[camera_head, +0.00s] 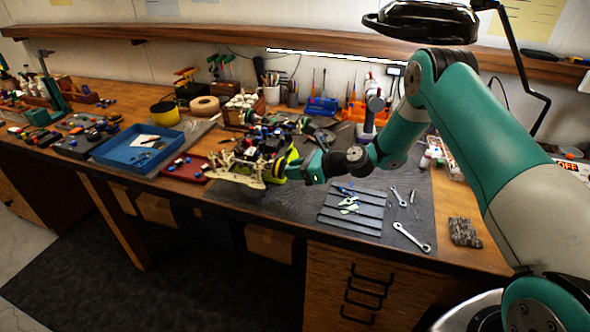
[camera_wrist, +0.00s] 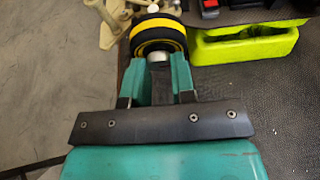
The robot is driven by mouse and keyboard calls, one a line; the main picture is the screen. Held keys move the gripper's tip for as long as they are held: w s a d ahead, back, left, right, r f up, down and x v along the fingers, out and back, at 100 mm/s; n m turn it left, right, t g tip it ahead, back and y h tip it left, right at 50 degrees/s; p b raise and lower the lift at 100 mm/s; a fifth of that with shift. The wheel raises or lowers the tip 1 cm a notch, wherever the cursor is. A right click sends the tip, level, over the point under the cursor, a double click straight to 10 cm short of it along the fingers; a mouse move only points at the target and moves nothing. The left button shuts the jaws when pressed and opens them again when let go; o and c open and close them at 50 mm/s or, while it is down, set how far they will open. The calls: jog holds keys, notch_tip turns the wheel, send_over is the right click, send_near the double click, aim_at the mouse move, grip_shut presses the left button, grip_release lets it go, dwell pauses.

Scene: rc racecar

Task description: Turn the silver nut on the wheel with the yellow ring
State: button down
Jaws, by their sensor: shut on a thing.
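The wheel with the yellow ring (camera_wrist: 158,35) shows at the top middle of the wrist view, a black tyre with a yellow band. The silver nut (camera_wrist: 158,57) is at the wheel's near side, between my gripper's fingertips. My gripper (camera_wrist: 159,70) is shut on the nut, with one teal finger on each side of it. In the head view my gripper (camera_head: 297,169) reaches the wheel (camera_head: 280,166) at the near right end of the car (camera_head: 243,170). The nut is hidden there.
A lime-green block (camera_wrist: 245,45) lies close to the right of the wheel. A blue tray (camera_head: 110,157) and a dark red tray (camera_head: 187,167) are left of the car. A slatted grey tray (camera_head: 350,218) and wrenches (camera_head: 412,238) lie on the mat to the right.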

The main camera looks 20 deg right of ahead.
jog(key=n+t+b, duration=0.1)
jog(key=n+b, duration=0.1)
jog(key=b, duration=0.1)
jog(key=n+t+h+b, duration=0.1)
jog(key=n+b, duration=0.1)
jog(key=b, duration=0.2)
jog(key=f+n+t+h+b, duration=0.1)
jog(key=n+t+b, duration=0.1)
jog(key=b, duration=0.1)
jog(key=shift+s+a+n, duration=0.15)
jog(key=shift+s+n, duration=0.1)
jog(key=shift+n, duration=0.15)
jog(key=n+b, duration=0.1)
jog(key=b, duration=0.2)
jog(key=n+t+b, duration=0.1)
jog(key=b, duration=0.3)
jog(key=n+t+b, duration=0.1)
jog(key=n+b, duration=0.1)
jog(key=b, duration=0.1)
jog(key=shift+f, duration=0.25)
jog(key=n+t+b, duration=0.1)
jog(key=n+b, duration=0.1)
jog(key=b, duration=0.2)
jog(key=shift+r+b, duration=0.15)
jog(key=shift+b, duration=0.15)
jog(key=shift+r+n+y+b, duration=0.1)
jog(key=shift+n+y+b, duration=0.2)
jog(key=shift+b, duration=0.15)
jog(key=shift+r, duration=0.1)
